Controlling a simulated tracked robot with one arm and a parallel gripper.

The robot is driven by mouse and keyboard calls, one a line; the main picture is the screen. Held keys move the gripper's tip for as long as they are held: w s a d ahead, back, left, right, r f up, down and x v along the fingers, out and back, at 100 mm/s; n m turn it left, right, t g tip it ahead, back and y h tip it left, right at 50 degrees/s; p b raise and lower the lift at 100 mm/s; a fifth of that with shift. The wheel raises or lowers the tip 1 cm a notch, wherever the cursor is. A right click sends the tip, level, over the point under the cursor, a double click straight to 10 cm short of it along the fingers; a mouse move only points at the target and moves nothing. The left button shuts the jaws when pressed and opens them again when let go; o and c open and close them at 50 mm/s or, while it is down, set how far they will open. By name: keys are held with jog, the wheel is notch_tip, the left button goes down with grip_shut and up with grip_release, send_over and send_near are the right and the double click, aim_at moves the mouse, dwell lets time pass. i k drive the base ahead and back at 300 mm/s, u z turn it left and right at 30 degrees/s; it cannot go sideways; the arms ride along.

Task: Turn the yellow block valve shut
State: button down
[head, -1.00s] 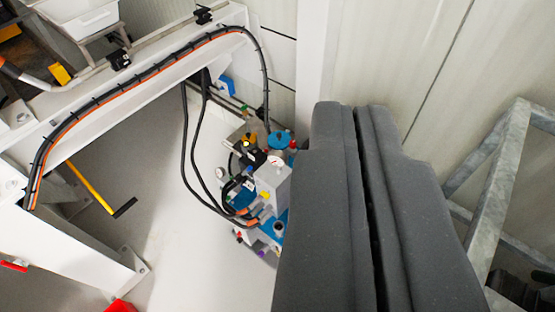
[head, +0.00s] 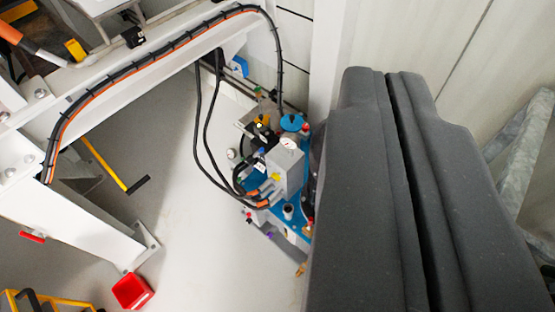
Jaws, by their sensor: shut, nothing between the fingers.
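My gripper (head: 384,80) fills the right side of the view as two dark grey pads pressed together, with a narrow dark slit between them. It is shut and empty. I cannot make out the yellow block valve for certain.
A white steel frame (head: 150,85) carries a black and orange hose bundle at upper left. A yellow bar with a black grip (head: 110,165) and a red bin (head: 132,291) are at left. A galvanised frame (head: 520,160) is at right. Pale floor (head: 200,230) is clear between.

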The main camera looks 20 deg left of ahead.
aim_at(276, 177)
jog(key=u, duration=0.1)
jog(key=k, duration=0.85)
jog(key=u, duration=0.65)
jog(key=i, duration=1)
jog(key=z, duration=0.05)
